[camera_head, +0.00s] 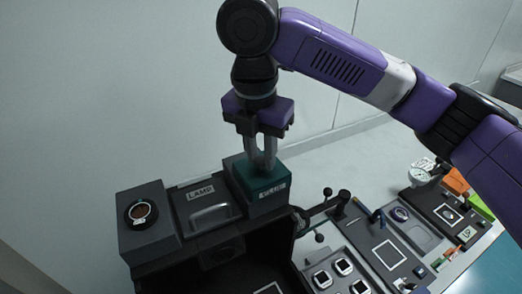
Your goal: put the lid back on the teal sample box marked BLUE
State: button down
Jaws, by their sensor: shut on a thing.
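A teal box-shaped thing (262,181) with a pale label on its front stands at the centre, at the back of the dark equipment. The label is too small to read surely. My gripper (263,166) points straight down above it, its two pale fingers shut at the teal top. They appear to hold the lid by a part hidden between the fingertips. The lid and the box cannot be told apart here, so I cannot tell whether the lid is seated or a little raised.
A dark unit marked LAMP (201,192) stands directly left, with a round-topped dark block (143,213) beyond it. Black knobbed rods (327,192) stand close on the right. Several small square pieces (344,267) and a white dial (419,175) lie further right.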

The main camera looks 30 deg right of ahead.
dwell(0.3)
jog(key=c, duration=1.1)
grip_release()
jog(key=shift+o, duration=0.5)
jog(key=o, duration=0.4)
jog(key=shift+r, duration=0.15)
